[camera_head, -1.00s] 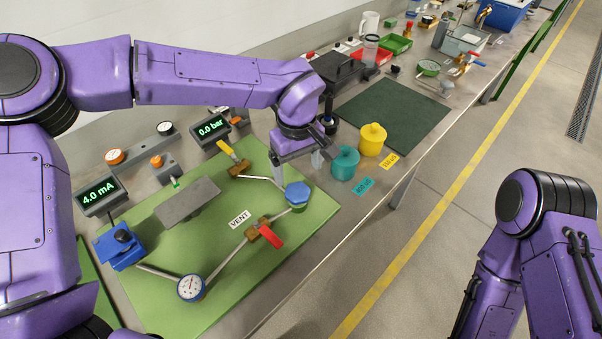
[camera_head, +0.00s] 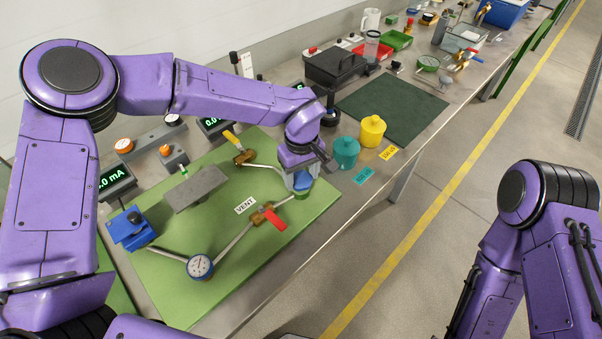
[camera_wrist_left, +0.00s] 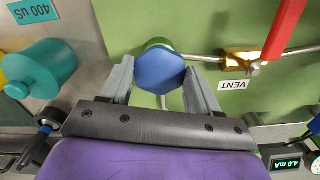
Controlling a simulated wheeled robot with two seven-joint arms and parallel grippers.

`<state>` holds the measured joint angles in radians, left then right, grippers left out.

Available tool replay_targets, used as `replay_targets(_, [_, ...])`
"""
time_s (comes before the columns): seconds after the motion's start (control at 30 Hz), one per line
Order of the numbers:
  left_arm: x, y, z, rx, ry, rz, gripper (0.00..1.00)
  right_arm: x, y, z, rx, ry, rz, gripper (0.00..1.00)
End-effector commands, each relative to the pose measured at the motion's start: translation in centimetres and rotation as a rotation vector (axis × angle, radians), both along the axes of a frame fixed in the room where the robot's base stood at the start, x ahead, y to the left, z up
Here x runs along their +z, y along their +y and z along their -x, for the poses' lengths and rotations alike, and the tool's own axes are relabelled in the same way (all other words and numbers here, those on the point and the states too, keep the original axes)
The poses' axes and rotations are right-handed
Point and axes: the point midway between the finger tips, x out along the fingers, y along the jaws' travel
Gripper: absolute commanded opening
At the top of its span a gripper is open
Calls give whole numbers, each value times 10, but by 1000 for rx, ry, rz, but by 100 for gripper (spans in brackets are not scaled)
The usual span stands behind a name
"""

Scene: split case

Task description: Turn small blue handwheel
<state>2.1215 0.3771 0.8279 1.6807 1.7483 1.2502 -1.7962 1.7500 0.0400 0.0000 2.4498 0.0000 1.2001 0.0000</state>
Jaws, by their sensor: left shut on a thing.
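The small blue handwheel (camera_head: 302,181) is a faceted blue knob on a green base, at the right end of the pipework on the green board (camera_head: 215,293). My left gripper (camera_head: 306,178) is down over it and partly hides it in the head view. In the left wrist view the blue face of the handwheel (camera_wrist_left: 160,69) lies between the two grey fingers of my left gripper (camera_wrist_left: 159,82), which is shut on it. My right arm shows at the right of the head view, but its gripper is out of the picture.
A red-lever valve (camera_head: 273,218) with a VENT label (camera_head: 245,205) stands close to the handwheel. A yellow-lever valve (camera_head: 236,145), a dial gauge (camera_head: 200,267) and a blue box (camera_head: 131,229) are also on the board. Teal (camera_head: 345,152) and yellow (camera_head: 372,131) jars stand behind.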

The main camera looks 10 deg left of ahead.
Motion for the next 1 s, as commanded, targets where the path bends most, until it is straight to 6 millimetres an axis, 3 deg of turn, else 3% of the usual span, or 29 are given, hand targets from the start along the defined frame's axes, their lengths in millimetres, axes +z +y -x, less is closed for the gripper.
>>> replay_targets(0.47, [-1, 2, -1, 145, 1, -3, 31, 8, 0, 0, 0, 0, 0, 43])
replay_targets(1.0, [-3, 2, 0, 642, 3, -6, 31, 22, 0, 0, 0, 0, 0, 43])
